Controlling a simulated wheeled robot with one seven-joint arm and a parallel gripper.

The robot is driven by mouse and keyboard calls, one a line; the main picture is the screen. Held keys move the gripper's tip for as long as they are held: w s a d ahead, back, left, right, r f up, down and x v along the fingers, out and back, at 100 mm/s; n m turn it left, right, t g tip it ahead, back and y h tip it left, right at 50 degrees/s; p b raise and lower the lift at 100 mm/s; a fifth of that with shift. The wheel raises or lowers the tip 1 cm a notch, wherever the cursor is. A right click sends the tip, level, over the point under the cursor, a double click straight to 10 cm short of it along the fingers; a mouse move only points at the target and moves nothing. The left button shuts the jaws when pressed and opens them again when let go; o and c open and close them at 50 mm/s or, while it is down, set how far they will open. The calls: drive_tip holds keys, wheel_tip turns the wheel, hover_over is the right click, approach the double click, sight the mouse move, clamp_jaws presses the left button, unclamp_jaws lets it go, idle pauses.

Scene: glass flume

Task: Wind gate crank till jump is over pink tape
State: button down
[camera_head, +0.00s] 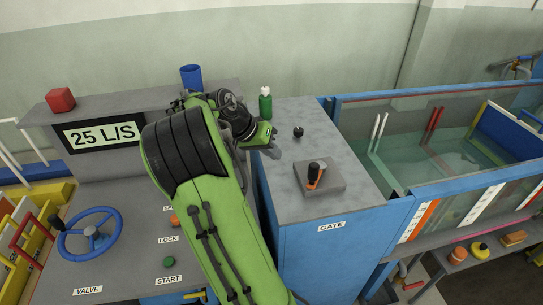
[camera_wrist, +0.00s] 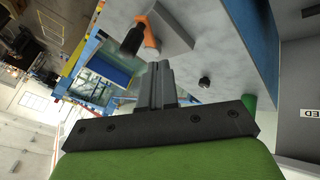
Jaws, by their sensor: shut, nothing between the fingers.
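The gate crank (camera_head: 315,174), with an orange arm and a dark knob, sits on a grey block on top of the blue gate cabinet (camera_head: 333,262). In the wrist view the crank (camera_wrist: 135,38) shows at the top, beyond my fingers. My gripper (camera_head: 272,148) is shut and empty, left of the crank and apart from it. Its closed fingers also show in the wrist view (camera_wrist: 160,85). The glass flume (camera_head: 460,135) holds greenish water at the right. Red and white upright strips stand at the glass.
A green bottle (camera_head: 265,104) and a small black knob (camera_head: 298,131) stand on the cabinet top near my gripper. The console at left has a blue valve wheel (camera_head: 90,234), a 25 L/S display (camera_head: 103,133), a red cube (camera_head: 60,100) and a blue cup (camera_head: 191,77).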

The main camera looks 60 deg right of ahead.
sight(309, 171)
drive_tip(key=s+d+f, duration=0.4)
drive_tip(key=s+f, duration=0.1)
drive_tip(key=f, duration=0.1)
drive_tip(key=shift+s+d, duration=0.3)
drive_tip(key=shift+d, duration=0.1)
drive_tip(key=shift+f, duration=0.1)
drive_tip(key=shift+s+d+b, duration=0.1)
drive_tip(key=shift+s+b, duration=0.4)
drive_tip(key=shift+s, duration=0.5)
drive_tip(key=shift+w, duration=0.15)
